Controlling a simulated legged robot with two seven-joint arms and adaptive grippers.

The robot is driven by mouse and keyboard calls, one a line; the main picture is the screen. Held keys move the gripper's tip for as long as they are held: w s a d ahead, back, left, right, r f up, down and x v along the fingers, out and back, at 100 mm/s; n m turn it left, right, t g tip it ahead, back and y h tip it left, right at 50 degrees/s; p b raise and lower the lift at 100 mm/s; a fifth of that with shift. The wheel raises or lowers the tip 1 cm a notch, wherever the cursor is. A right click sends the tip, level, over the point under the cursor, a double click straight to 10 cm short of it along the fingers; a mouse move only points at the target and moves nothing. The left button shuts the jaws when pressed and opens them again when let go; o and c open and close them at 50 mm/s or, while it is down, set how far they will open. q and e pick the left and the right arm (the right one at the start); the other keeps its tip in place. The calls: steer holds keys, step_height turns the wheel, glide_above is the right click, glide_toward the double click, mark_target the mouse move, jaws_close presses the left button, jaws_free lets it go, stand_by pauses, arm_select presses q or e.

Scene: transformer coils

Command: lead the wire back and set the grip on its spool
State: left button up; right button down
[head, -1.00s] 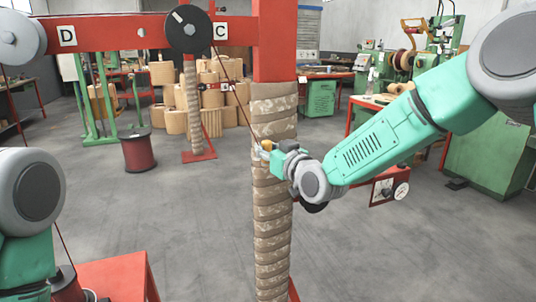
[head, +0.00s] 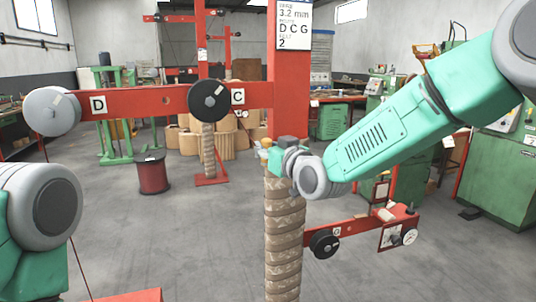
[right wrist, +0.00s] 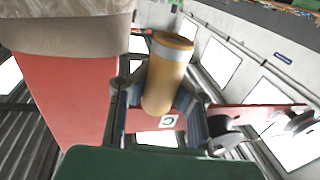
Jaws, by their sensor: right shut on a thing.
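My right gripper (head: 272,152) is at the front of the red post, just above the wrapped column. In the right wrist view (right wrist: 160,112) it is shut around a tan, cylindrical grip (right wrist: 168,72) with a pale band. In the head view only a small yellowish part of the grip shows (head: 265,143). A red spool (head: 153,174) stands upright on the floor beyond the beam, well left of the gripper. A thin dark wire (head: 76,264) runs down at the lower left. I cannot make out a wire at the grip. My left gripper is out of view.
A red beam (head: 147,102) carries a grey wheel by D (head: 52,111) and a black wheel by C (head: 209,101). The wrapped column (head: 284,240) stands below my right gripper. The middle floor is open.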

steer(key=r+p, duration=0.2)
steer(key=r, duration=0.1)
steer(key=a+r+p, duration=0.1)
steer(key=r+p, duration=0.1)
steer(key=r, duration=0.2)
steer(key=a+r+p, duration=0.1)
steer(key=r+p, duration=0.1)
steer(key=r, duration=0.2)
steer(key=shift+s+a+r, duration=0.25)
steer(key=shift+s, duration=0.1)
step_height(320, 180, up, 11)
steer(key=p, duration=0.7)
steer(key=shift+a+f, duration=0.2)
